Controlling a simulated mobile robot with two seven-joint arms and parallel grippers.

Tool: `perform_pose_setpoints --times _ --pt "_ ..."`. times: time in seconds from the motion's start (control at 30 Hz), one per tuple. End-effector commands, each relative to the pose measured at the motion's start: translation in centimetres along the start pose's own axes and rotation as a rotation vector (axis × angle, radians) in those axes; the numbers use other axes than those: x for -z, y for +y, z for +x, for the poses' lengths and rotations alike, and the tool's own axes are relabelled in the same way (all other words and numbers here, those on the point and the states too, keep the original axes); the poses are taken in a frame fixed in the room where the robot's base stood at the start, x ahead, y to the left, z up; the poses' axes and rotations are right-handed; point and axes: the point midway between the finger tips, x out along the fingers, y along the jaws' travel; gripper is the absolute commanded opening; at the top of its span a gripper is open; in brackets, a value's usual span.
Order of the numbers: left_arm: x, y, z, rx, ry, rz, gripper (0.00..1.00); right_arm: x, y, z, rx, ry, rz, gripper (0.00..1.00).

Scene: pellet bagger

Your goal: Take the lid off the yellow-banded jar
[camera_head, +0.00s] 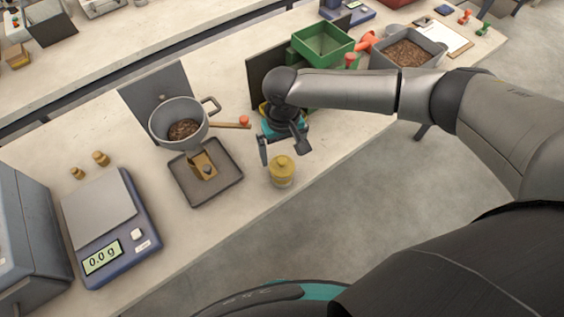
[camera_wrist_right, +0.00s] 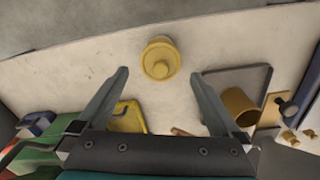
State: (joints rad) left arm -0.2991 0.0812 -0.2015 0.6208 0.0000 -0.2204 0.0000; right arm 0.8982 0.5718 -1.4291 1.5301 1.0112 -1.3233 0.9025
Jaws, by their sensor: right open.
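The yellow-banded jar (camera_head: 281,176) stands upright on the bench near its front edge. My left gripper is not in view.
A scale (camera_head: 108,226) reading 0.0 g is at left. A green bin (camera_head: 323,44) and grey bin (camera_head: 436,53) stand at back right.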

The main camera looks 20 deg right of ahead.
Motion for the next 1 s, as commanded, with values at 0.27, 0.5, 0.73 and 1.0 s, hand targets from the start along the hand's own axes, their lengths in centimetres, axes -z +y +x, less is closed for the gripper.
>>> perform_pose_setpoints --times 0.27,0.5,0.73,1.0 --pt "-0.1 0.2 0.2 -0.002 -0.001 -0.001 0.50 -0.2 -0.1 3.8 -0.001 -0.001 0.001 1.00" --pt "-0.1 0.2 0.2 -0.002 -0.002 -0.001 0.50 -0.2 -0.1 4.1 0.000 -0.001 0.000 1.00" --pt "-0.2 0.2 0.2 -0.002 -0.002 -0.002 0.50 -0.2 -0.1 4.1 0.000 -0.001 0.000 0.80" --pt "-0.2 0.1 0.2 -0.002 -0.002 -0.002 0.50 -0.2 -0.2 4.1 0.001 -0.001 -0.001 0.49"
